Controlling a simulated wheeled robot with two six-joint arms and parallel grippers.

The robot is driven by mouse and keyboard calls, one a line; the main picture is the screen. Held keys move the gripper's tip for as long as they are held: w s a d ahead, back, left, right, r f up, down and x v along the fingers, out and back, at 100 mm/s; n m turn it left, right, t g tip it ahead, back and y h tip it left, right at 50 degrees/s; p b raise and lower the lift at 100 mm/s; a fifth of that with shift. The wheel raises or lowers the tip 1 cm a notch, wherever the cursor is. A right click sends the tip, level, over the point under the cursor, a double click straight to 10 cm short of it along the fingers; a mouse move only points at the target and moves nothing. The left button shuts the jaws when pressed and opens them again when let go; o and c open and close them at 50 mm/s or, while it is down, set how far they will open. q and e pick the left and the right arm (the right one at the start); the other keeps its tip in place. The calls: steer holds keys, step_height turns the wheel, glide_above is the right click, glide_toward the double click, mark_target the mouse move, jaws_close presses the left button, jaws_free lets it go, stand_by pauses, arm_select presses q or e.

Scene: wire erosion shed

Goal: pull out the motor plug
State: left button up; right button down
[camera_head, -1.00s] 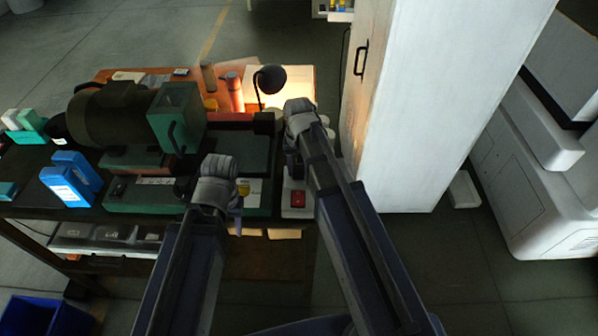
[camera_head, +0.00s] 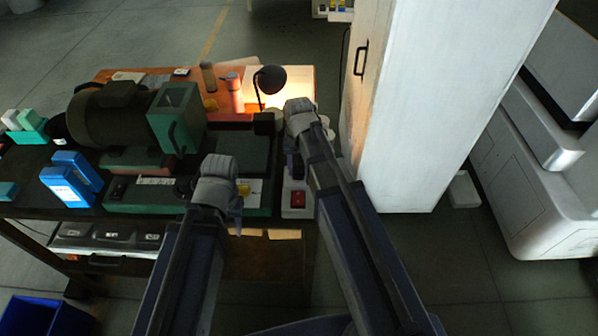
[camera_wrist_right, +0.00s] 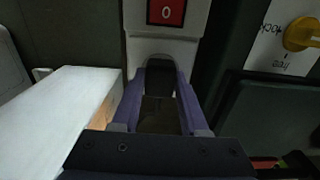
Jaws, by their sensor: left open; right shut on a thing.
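The dark motor plug (camera_wrist_right: 160,66) shows between my right fingers in the right wrist view, against the white switch box (camera_wrist_right: 140,46). The box bears a red switch (camera_wrist_right: 166,12) marked 0. My right gripper (camera_wrist_right: 158,92) is shut on the plug. I cannot tell how deep the plug sits in the box. In the head view the right gripper (camera_head: 291,166) is over the box, and the red switch (camera_head: 297,199) shows below it; the plug is hidden there. My left gripper (camera_head: 238,214) is open and empty at the bench's front edge, left of the box.
A dark motor (camera_head: 108,115) and green machine (camera_head: 180,115) stand on the bench. A black lamp (camera_head: 270,78) stands behind. A white cabinet (camera_head: 410,110) rises close to the right of my right arm. Blue boxes (camera_head: 66,185) are at the left.

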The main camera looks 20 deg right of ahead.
mark_target(299, 169)
steer(key=shift+r+p, duration=2.9)
steer(key=shift+r, duration=0.1)
arm_select(q)
step_height(299, 169, up, 6)
steer(key=shift+f, duration=0.1)
